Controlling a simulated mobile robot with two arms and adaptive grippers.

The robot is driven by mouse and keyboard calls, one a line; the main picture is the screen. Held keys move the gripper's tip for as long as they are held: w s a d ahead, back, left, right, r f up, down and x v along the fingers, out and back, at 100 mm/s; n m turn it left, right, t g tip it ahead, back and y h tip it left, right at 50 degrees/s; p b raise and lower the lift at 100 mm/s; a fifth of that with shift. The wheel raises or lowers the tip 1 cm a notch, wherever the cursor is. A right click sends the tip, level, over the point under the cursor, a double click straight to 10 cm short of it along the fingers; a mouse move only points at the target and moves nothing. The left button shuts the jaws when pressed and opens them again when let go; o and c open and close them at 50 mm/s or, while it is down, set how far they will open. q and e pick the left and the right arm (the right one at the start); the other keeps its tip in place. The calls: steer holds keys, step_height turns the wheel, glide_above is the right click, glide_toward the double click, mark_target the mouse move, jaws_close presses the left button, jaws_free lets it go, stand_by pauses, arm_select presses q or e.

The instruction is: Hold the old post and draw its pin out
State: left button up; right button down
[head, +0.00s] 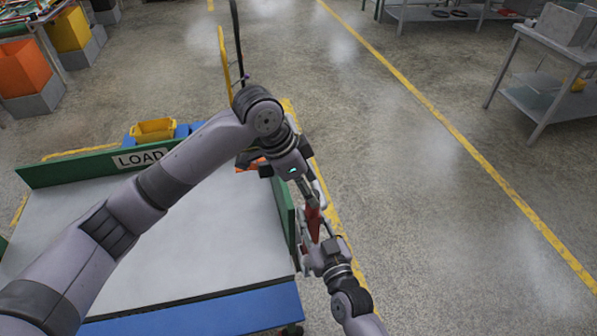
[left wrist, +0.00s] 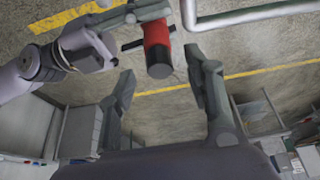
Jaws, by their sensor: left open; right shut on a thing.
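The old post (head: 313,222) is red and stands at the right side of the cart. In the left wrist view the red post (left wrist: 157,38) has a dark end. A dark pin (left wrist: 132,45) sticks out across its side. My right gripper (head: 318,240) is shut on the post; it also shows in the left wrist view (left wrist: 135,14), coming from the left. My left gripper (left wrist: 162,90) is open and empty, its fingers just short of the post and apart from it. In the head view my left arm hides part of the post, and the pin is hard to make out.
A grey cart (head: 190,235) with green rims and a LOAD sign lies at the left. A yellow bin (head: 153,129) stands behind it. A pale metal pipe (left wrist: 250,14) runs near the post in the left wrist view.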

arm_select(q)
steer(key=shift+x, duration=1.15)
steer(key=shift+c, duration=0.3)
jaws_close()
